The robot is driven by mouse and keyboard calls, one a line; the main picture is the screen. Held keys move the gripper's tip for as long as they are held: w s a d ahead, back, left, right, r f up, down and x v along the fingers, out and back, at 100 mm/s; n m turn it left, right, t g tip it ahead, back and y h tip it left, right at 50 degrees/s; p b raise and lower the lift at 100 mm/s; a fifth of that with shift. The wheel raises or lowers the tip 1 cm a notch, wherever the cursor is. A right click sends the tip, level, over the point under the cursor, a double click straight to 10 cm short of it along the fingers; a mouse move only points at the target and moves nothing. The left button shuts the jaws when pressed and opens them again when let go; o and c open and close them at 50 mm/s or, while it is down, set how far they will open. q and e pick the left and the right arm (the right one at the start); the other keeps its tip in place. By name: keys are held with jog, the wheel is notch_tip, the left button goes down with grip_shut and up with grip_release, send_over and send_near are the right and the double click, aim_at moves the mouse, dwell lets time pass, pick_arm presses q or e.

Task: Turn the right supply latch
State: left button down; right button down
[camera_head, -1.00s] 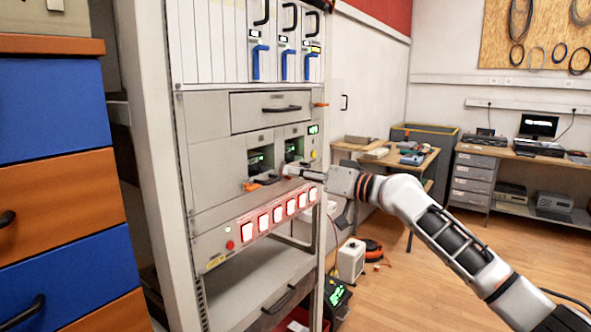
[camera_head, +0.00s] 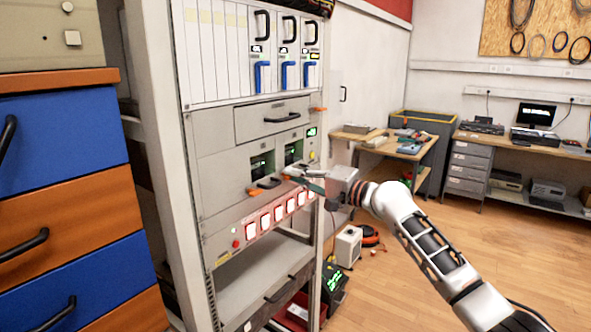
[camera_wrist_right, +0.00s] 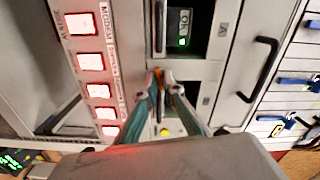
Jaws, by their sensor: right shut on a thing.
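The rack (camera_head: 226,150) holds two power supply bays side by side. The right supply latch (camera_wrist_right: 158,73) is a small orange piece between my fingertips in the wrist view; my fingers hide most of it. My right gripper (camera_head: 300,175) reaches in from the right in the head view, at the front of the right supply (camera_head: 293,152). It also shows in the wrist view (camera_wrist_right: 162,80), its teal fingers shut on the latch. The left supply (camera_head: 262,166) has its own orange latch (camera_head: 253,191) and black handle (camera_head: 269,183). My left gripper is out of view.
A row of lit red-and-white switches (camera_head: 278,213) runs just below the supplies. A closed drawer (camera_head: 270,118) with a black handle lies above. A blue-and-orange drawer cabinet (camera_head: 60,200) stands at left. Floor space (camera_head: 430,240) is open at right.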

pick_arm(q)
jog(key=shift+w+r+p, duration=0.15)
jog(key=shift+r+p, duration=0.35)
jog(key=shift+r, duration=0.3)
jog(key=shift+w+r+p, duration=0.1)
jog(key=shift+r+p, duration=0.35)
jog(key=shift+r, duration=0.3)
pick_arm(e)
jog(key=shift+m, duration=1.2)
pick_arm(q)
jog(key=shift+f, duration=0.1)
pick_arm(e)
jog(key=c, duration=2.6)
grip_release()
jog(key=o, duration=0.4)
jog(key=shift+d, duration=0.1)
jog(key=v, duration=1.2)
